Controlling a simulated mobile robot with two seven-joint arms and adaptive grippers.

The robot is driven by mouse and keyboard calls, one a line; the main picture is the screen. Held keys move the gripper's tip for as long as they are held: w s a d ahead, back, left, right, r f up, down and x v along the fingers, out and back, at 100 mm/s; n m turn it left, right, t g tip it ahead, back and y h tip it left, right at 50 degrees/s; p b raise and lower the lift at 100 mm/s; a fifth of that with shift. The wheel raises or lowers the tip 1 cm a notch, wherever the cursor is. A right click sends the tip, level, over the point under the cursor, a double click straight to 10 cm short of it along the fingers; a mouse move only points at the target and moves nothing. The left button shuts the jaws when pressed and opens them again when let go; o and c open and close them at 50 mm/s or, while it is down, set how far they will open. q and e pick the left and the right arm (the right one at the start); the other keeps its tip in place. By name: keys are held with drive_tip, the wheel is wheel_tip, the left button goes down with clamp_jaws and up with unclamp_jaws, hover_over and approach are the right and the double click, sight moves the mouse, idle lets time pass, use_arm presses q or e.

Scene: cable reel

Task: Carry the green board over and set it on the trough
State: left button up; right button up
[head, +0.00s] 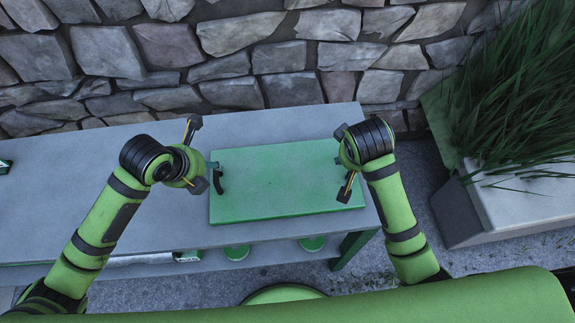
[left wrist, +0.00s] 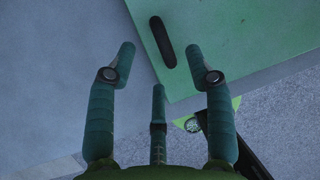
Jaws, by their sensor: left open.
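The green board (head: 285,180) lies flat on the grey bench (head: 90,190), with a dark handle (head: 219,182) near its left end. My left gripper (head: 197,155) is open at the board's left edge, fingers spread. In the left wrist view my left gripper (left wrist: 160,60) is empty, with the handle (left wrist: 162,42) just beyond its fingertips. My right gripper (head: 342,162) is at the board's right end, with its fingers apart; its wrist hides any handle there. A pale trough-like planter (head: 470,210) with tall grass stands on the right, apart from the bench.
A rough stone wall (head: 240,60) runs behind the bench. Green round objects (head: 237,252) show below the bench's front edge. Paved floor (head: 420,170) lies between bench and planter. The bench top left of my left gripper is mostly clear.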

sight(214, 172)
use_arm(q)
drive_tip(key=shift+s+r+m, duration=0.1)
drive_tip(key=shift+r+m, duration=0.15)
drive_tip(key=shift+m, duration=0.05)
use_arm(e)
drive_tip(key=shift+r, duration=0.3)
use_arm(q)
drive_tip(key=shift+a, duration=0.1)
use_arm(e)
drive_tip(key=shift+s, duration=0.1)
use_arm(q)
drive_tip(key=shift+f, duration=0.1)
use_arm(e)
drive_tip(key=shift+f, duration=0.1)
use_arm(q)
drive_tip(key=shift+x, duration=3.55)
use_arm(e)
drive_tip(key=shift+x, duration=3.5)
use_arm(q)
clamp_jaws()
use_arm(e)
clamp_jaws()
